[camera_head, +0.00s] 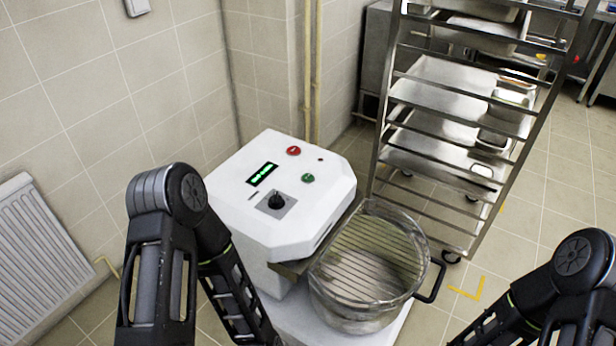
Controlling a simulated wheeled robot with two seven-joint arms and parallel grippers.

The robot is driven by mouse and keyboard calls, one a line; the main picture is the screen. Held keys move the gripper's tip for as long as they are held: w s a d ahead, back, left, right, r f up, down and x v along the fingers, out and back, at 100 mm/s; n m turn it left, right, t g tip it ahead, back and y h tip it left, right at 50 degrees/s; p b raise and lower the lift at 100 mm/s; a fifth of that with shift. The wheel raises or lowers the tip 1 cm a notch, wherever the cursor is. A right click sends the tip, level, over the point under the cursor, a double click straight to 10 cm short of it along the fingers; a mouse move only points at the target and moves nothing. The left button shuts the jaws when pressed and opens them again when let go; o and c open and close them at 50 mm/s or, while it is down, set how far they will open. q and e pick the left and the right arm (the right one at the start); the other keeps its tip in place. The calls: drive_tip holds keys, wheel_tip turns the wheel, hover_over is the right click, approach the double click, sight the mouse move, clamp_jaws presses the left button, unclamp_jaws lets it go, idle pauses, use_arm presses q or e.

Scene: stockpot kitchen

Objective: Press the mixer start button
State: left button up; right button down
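The white mixer (235,195) stands in the middle of the view. On its sloped top are a green button (308,178), a red button (293,151), a lit green display (262,174) and a black knob (276,201). A metal bowl (365,305) under a wire guard (375,250) sits at its front right. My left arm comes in at the lower left, in front of the mixer's left side; my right arm is at the lower right, apart from the mixer. Both grippers are outside the picture. The buttons are unobstructed.
A steel rack (385,140) with several trays stands behind and right of the mixer. A black handle (433,280) sticks out right of the bowl. A white radiator (40,265) is at the left wall. Tiled floor lies free on the right.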

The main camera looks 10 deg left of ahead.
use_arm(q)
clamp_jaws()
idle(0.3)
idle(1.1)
